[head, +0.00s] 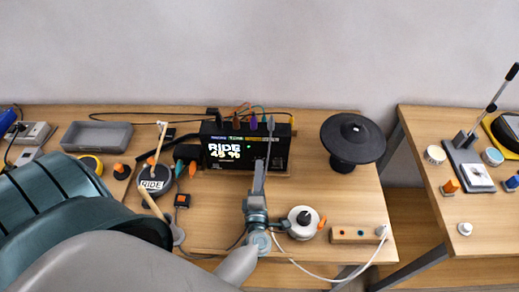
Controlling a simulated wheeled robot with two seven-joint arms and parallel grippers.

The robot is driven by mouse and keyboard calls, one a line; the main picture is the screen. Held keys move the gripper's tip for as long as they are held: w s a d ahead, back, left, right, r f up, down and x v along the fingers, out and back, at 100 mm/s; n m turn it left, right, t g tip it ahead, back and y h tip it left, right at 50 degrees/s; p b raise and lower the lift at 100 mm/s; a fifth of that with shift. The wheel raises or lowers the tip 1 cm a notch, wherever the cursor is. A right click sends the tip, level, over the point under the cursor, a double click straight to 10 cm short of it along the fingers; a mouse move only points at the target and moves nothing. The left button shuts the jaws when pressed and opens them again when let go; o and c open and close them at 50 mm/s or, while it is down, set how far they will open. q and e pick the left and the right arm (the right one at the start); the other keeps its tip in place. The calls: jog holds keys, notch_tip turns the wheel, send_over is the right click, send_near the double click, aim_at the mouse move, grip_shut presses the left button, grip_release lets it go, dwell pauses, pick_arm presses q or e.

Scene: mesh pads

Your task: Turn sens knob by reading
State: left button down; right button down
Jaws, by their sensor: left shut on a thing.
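A black drum module (218,163) stands at the back middle of the table in the head view. Its lit screen (225,152) reads "RIDE" and a percentage that looks like 45 or 49. My left gripper (262,168) reaches up from the front to the right part of the module's face. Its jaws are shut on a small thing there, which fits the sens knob. The jaws hide the knob, so I cannot see its pointer. My right gripper is not in view.
A black pad (352,135) on a stand is right of the module. A dark pad marked "RIDE" (152,184) with wooden sticks lies left. A white round base with a black knob (303,220) and a wooden block (354,235) are at front right. Cables run behind the module.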

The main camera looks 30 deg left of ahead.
pick_arm(q)
jog(key=shift+m+p, duration=1)
jog(key=shift+m, duration=0.6)
jog(key=c, duration=1.5)
grip_release()
jog(key=shift+c, duration=0.2)
jog(key=shift+v, duration=3.7)
jog(key=shift+w+d, duration=0.15)
